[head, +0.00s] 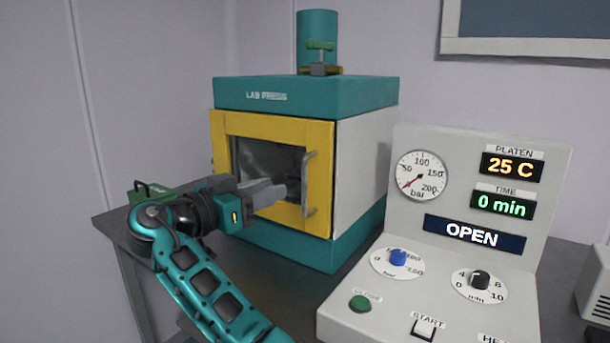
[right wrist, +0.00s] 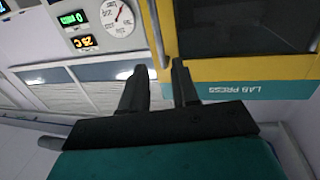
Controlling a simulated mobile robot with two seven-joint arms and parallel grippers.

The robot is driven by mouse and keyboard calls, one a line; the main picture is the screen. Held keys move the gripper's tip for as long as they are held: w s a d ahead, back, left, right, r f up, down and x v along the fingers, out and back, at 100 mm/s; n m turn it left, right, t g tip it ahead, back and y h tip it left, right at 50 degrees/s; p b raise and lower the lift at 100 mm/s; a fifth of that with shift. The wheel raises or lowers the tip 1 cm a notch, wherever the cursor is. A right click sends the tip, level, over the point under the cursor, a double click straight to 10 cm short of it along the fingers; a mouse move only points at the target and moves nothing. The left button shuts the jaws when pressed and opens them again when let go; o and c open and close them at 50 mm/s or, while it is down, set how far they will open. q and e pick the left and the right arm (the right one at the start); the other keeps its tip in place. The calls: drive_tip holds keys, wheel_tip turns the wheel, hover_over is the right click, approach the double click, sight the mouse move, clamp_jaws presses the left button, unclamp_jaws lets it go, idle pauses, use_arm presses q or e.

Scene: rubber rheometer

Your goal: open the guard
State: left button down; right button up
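The guard is a yellow-framed door with a dark window (head: 319,180) on the front of the teal and white lab press (head: 365,150); it looks shut. It also shows in the right wrist view (right wrist: 225,68). Its grey upright bar handle (head: 305,187) is on the right side of the frame. My right gripper (head: 291,186) is at the handle, in front of the guard. In the right wrist view its fingers (right wrist: 159,68) are apart, with the handle (right wrist: 155,35) appearing between their tips; contact cannot be told. My left gripper is not in view.
A control panel (head: 380,308) with a gauge, knobs and buttons stands at the right, close to the press. Its displays read 25 C, 0 min and OPEN.

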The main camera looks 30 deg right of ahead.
drive_tip(key=p, duration=0.1)
hover_over(305, 210)
drive_tip(key=shift+w+d, duration=0.15)
drive_tip(key=shift+w, duration=0.15)
drive_tip(key=shift+c, duration=0.2)
clamp_jaws()
